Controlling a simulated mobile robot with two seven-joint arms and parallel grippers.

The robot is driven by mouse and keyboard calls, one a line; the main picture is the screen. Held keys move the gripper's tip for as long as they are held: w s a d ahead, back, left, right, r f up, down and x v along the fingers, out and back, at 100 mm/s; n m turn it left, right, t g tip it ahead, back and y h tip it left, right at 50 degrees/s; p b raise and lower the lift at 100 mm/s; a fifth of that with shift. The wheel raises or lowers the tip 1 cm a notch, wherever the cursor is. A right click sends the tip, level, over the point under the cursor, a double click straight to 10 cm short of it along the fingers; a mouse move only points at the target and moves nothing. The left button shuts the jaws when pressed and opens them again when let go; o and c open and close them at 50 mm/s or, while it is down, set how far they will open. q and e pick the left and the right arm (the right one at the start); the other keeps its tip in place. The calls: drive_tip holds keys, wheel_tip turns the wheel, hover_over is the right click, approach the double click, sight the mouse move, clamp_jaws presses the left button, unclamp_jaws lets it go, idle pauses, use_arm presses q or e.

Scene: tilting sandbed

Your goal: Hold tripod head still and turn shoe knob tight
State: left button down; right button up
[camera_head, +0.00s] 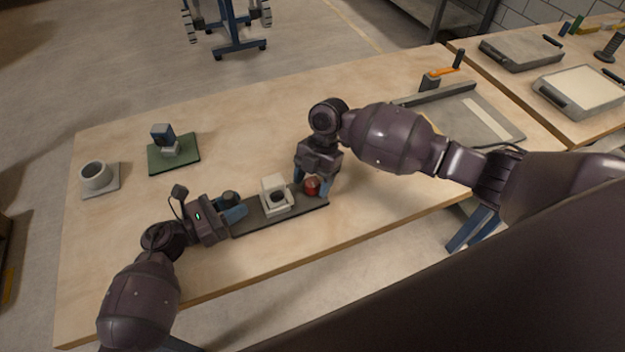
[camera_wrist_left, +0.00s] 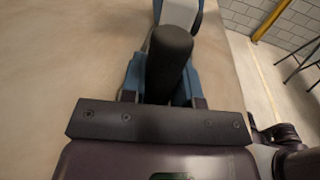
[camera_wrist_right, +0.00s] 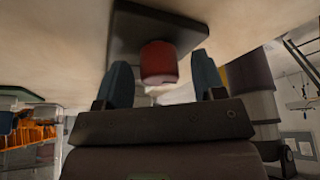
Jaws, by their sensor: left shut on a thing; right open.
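A long dark plate (camera_head: 290,221) lies near the table's front edge. On it are a dark post (camera_head: 230,198), a cream block with a dark round opening (camera_head: 274,190) and a red knob (camera_head: 312,187). My left gripper (camera_head: 234,209) is shut on the dark post; its blue fingers flank the post in the left wrist view (camera_wrist_left: 168,62). My right gripper (camera_head: 313,179) is open above the red knob. In the right wrist view the red knob (camera_wrist_right: 158,63) sits between the spread fingers, with gaps visible on both sides. The fingers partly hide the knob in the head view.
A green pad (camera_head: 185,158) with a small grey-blue block on it and a grey ring-shaped cup (camera_head: 95,177) stand at the left. The table's middle back is clear.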

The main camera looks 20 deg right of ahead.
drive_tip(key=shift+f, duration=0.1)
drive_tip(key=c, duration=0.9)
